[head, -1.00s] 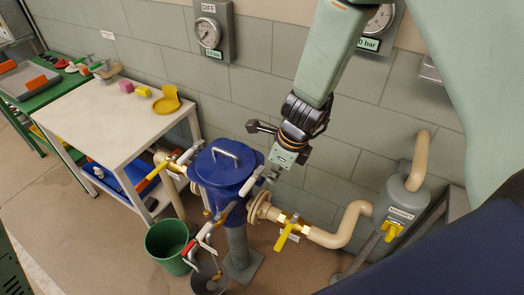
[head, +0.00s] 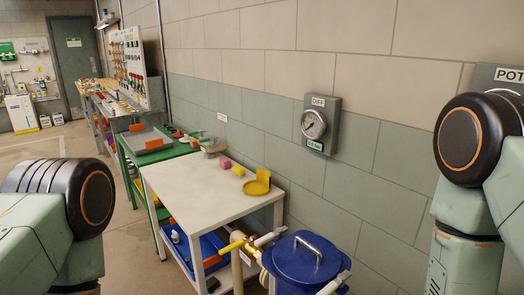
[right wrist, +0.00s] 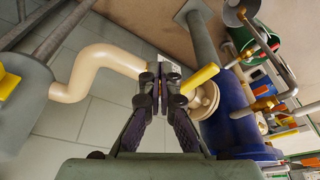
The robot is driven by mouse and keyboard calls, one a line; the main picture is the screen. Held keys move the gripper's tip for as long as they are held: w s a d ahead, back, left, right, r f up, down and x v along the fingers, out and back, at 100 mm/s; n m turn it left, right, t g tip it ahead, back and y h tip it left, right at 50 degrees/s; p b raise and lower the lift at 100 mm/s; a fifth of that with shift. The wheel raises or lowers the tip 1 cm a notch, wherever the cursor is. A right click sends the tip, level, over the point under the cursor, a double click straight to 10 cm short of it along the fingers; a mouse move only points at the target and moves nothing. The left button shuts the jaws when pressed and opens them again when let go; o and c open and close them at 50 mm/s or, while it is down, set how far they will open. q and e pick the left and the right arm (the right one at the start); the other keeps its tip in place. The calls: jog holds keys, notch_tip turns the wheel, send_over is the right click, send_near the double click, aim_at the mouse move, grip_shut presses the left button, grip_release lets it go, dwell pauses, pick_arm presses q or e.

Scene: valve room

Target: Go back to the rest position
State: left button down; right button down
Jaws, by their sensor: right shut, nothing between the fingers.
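My right gripper (right wrist: 159,88) shows in the right wrist view. Its two dark fingers are together and empty. Behind the fingertips are a beige curved pipe (right wrist: 90,68) on the left and a yellow valve handle (right wrist: 201,77) on the right. The handle looks close in the picture, but I cannot tell the distance. In the head view only links of my two arms show, at the left and right edges. My left gripper is out of view.
A blue lidded vessel (head: 300,262) stands at bottom right of the white table (head: 195,198), which holds a yellow dish (head: 257,188) and small blocks. A DIFF gauge (head: 314,124) is on the wall. A green bench (head: 187,150) stands behind the table. Open floor is at left.

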jog(key=s+a+f+n+g+y+b, duration=0.1)
jog(key=s+a+f+n+g+b, duration=0.1)
jog(key=s+f+b, duration=0.6)
jog(key=s+f+n, duration=0.1)
jog(key=s+f, duration=0.4)
jog(key=s, duration=0.1)
jog(key=shift+a+f+g, duration=0.2)
jog(key=shift+f+g, duration=0.1)
jog(key=shift+g, duration=0.1)
jog(key=shift+s, duration=0.15)
